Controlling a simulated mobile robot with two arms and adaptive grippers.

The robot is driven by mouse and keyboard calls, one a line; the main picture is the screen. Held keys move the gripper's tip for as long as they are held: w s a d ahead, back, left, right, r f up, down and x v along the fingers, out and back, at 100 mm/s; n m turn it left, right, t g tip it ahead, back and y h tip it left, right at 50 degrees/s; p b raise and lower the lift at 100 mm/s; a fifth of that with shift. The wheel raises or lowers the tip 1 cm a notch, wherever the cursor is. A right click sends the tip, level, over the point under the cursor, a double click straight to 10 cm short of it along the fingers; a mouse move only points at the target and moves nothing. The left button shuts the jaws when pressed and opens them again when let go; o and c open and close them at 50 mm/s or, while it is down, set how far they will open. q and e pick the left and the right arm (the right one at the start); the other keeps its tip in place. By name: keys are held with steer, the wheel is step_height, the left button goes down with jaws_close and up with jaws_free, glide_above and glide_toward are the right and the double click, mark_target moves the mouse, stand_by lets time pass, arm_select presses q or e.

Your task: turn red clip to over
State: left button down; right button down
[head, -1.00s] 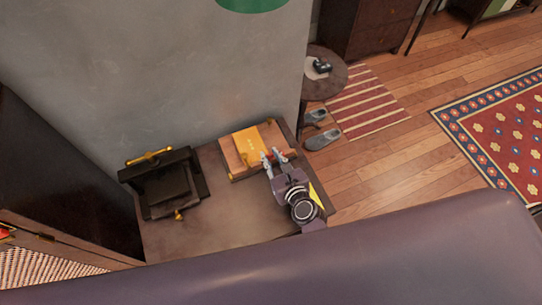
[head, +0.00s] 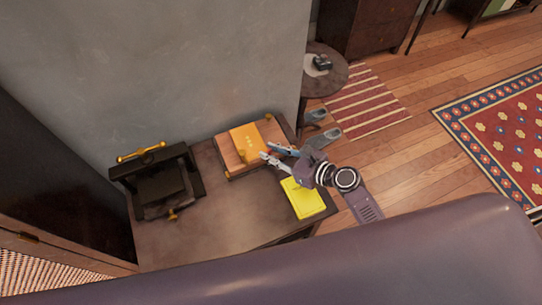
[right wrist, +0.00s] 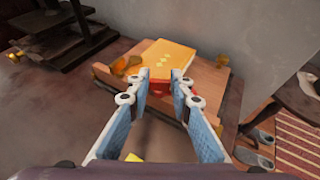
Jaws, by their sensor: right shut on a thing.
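A wooden block-like stand (head: 234,168) with an orange booklet (head: 246,140) on top sits at the back of the dark table. The red clip (right wrist: 160,88) is at the stand's near edge in the right wrist view, between my fingertips. In the head view the clip is too small and covered to make out well. My right gripper (head: 268,152) reaches in from the right, its two fingers shut on the clip; it also shows in the right wrist view (right wrist: 161,82). My left gripper is not in view.
A black press (head: 160,188) with a brass handle stands at the table's left. A yellow pad (head: 303,200) lies at the right, below my wrist. The table's middle front is clear. A round side table (head: 335,78) and slippers (head: 325,137) are beyond the right edge.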

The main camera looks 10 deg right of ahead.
steer(key=n+g+y+b, duration=0.2)
steer(key=n+g, duration=0.1)
steer(key=n+g+y+b, duration=0.1)
steer(key=b, duration=0.1)
steer(key=shift+w+d+f+n, duration=0.15)
steer(key=shift+w+d+n, duration=0.15)
steer(key=shift+w+n, duration=0.1)
steer(key=n+g+b, duration=0.2)
steer(key=n+g+y+b, duration=0.1)
steer(key=n+g+b, duration=0.1)
steer(key=n+g+y+b, duration=0.1)
steer(key=g+b, duration=0.1)
steer(key=g, duration=0.1)
steer(key=shift+w+n, duration=0.35)
steer(key=shift+n, duration=0.05)
steer(key=shift+n+g+b, duration=1)
steer(key=shift+g+b, duration=0.15)
steer(key=shift+g, duration=0.05)
steer(key=c, duration=1.7)
jaws_free()
steer(key=shift+r, duration=0.2)
steer(key=v, duration=1.2)
steer(key=shift+r, duration=0.15)
